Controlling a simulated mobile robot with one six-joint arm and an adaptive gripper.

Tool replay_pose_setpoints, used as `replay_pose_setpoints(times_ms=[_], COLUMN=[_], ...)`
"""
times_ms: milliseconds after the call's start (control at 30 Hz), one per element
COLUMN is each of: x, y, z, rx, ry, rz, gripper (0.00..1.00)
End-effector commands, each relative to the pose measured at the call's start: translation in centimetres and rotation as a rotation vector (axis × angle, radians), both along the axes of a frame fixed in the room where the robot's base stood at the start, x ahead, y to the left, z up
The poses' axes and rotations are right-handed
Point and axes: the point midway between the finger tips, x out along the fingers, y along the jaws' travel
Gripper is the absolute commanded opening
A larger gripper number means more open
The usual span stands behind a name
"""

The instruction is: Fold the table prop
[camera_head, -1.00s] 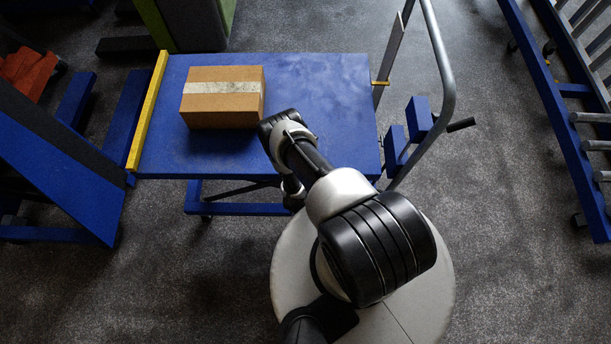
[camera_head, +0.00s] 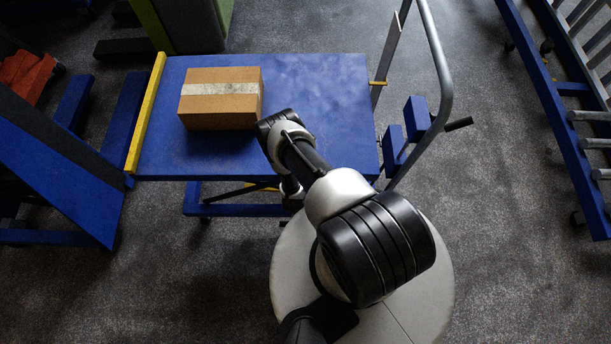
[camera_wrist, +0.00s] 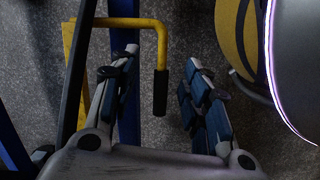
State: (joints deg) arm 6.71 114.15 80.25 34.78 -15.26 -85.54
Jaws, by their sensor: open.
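In the wrist view, a yellow crank-shaped bar with a black grip (camera_wrist: 160,92) reaches in from the upper left and bends down; it looks like the table prop's handle, but I cannot be sure. My gripper (camera_wrist: 164,72) is open, one finger on each side of the black grip, with visible gaps. The blue lift table (camera_head: 320,100) stands in front of me. A dark strut and a bit of yellow (camera_head: 268,188) show below its near edge in the head view. My gripper is mostly hidden there behind my own arm.
A taped cardboard box (camera_head: 221,98) sits on the tabletop. A grey push handle (camera_head: 440,70) rises at the table's right. A blue ramp (camera_head: 60,180) stands at left and a blue rack (camera_head: 555,110) at right. Floor between table and rack is clear.

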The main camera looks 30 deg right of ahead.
Motion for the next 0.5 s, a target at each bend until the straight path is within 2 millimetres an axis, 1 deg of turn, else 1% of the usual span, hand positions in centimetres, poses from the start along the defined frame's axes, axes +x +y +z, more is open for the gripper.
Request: replay_pose_setpoints(times_ms=[167,500], x=[0.2,0.6], y=[0.3,1.3], z=[2.0,8.9], rx=[-0.001,-0.001], ry=[0.0,-0.002], rz=[0.002,0.001], gripper=[0.43,0.43])
